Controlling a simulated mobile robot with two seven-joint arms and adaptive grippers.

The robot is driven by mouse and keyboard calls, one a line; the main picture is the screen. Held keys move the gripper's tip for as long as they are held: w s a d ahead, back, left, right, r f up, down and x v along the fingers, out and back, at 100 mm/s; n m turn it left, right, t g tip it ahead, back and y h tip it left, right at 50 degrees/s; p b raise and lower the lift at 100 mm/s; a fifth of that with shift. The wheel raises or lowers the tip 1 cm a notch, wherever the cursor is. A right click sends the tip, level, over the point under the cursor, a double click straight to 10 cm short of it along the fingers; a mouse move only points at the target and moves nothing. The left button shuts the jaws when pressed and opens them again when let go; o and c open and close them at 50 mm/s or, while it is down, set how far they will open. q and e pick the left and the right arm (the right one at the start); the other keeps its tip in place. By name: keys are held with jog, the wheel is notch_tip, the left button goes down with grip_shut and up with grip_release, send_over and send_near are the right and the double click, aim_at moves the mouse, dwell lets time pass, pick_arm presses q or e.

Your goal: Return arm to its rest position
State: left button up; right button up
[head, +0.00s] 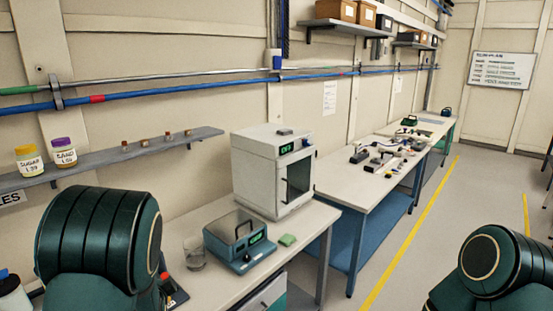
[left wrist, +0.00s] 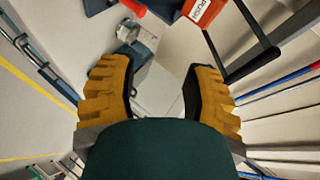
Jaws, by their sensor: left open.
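In the head view my left arm (head: 100,240) shows as a dark green link at the lower left, in front of the bench and below the wall shelf. My right arm (head: 490,262) shows at the lower right over the floor. Neither gripper is in the head view. In the left wrist view my left gripper (left wrist: 158,88) is open, its two yellow ridged fingers spread apart with nothing between them. Past the fingers a glass (left wrist: 128,32) and pale surfaces show. My right gripper is not seen in either view.
A white oven-like cabinet (head: 275,170), a teal balance (head: 238,240), a glass beaker (head: 194,252) and a green block (head: 287,240) stand on the near bench. The shelf (head: 100,158) holds jars (head: 64,153). A red-and-white labelled part (left wrist: 203,10) is close in the wrist view. Floor right is clear.

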pick_arm(q)
jog(key=s+d+f+n+g+h+b, duration=0.25)
jog(key=s+d+f, duration=0.25)
jog(key=f, duration=0.5)
jog(key=s+d+f+n+g+h+b, duration=0.1)
jog(key=s+d+f+n+g+h, duration=0.3)
jog(key=f, duration=0.6)
jog(key=s+d+f+n+g+h+b, duration=0.2)
jog(key=s+d+f, duration=0.5)
jog(key=s+d, duration=0.6)
jog(key=d+n+g+b, duration=0.1)
jog(key=n, duration=0.1)
jog(key=shift+s+f+n, duration=0.2)
jog(key=shift+f+n, duration=0.05)
jog(key=shift+n, duration=0.1)
pick_arm(e)
notch_tip(320, 180, down, 8)
jog(key=shift+s+a, duration=0.15)
jog(key=shift+a, duration=0.05)
pick_arm(q)
jog(key=shift+h, duration=0.25)
